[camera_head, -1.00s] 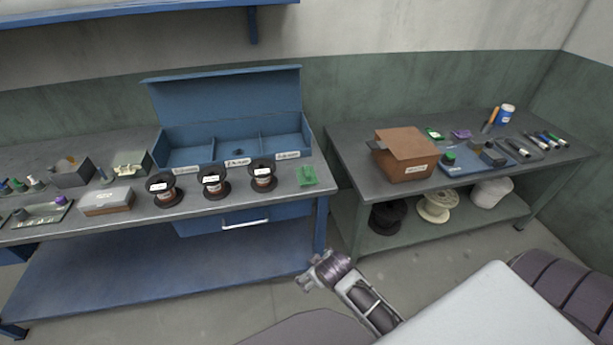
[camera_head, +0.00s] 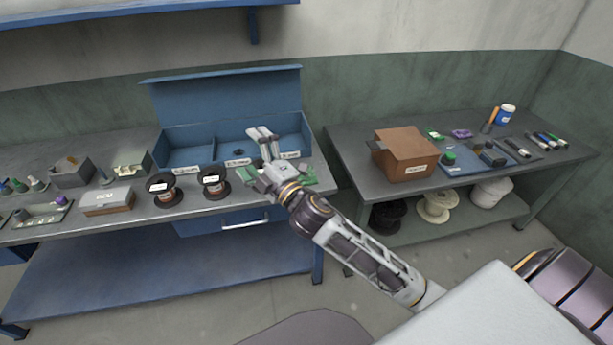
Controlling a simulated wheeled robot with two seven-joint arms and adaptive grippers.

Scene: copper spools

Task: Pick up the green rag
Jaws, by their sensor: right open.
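The green rag (camera_head: 309,175) lies on the right front part of the left workbench, partly hidden behind my right gripper. My right gripper (camera_head: 254,152) is open and reaches over the bench from the lower right, with its fingers pointing up and left past the rag. It also hides the third copper spool. Two copper spools, the left one (camera_head: 163,189) and the middle one (camera_head: 214,182), stand on black flanges to the left of the gripper. My left gripper is not in view.
A blue open box (camera_head: 187,156) with dividers stands behind the spools, close to the fingers. A white-and-brown box (camera_head: 107,201) sits on the left. The right table (camera_head: 352,147) holds a cardboard box (camera_head: 405,153) and tools. A gap separates the tables.

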